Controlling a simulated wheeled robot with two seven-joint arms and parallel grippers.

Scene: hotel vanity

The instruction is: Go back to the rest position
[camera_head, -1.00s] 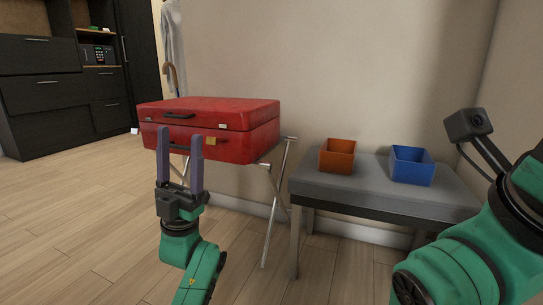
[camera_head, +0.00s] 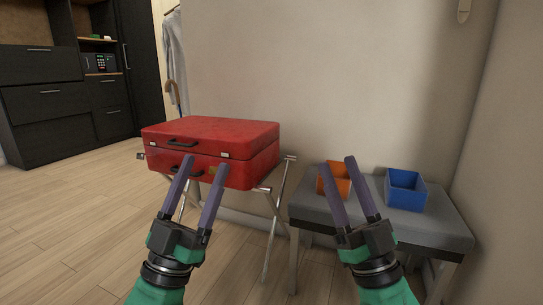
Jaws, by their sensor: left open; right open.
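My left gripper (camera_head: 206,163) is open and empty, in front of the red suitcase (camera_head: 245,135); its fingers overlap the suitcase's lower front in the view. My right gripper (camera_head: 336,162) is open and empty, in front of the grey bench (camera_head: 435,223). Its fingers partly hide the orange box (camera_head: 340,172) on the bench. Both forearms come up from the bottom edge, with the fingers pointing up and away. I cannot tell whether either gripper touches anything.
The suitcase lies closed on a folding metal rack (camera_head: 278,215). A blue box (camera_head: 405,190) stands on the bench to the right. A dark cabinet (camera_head: 60,110) stands at the back left. The wooden floor (camera_head: 70,235) at left is clear.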

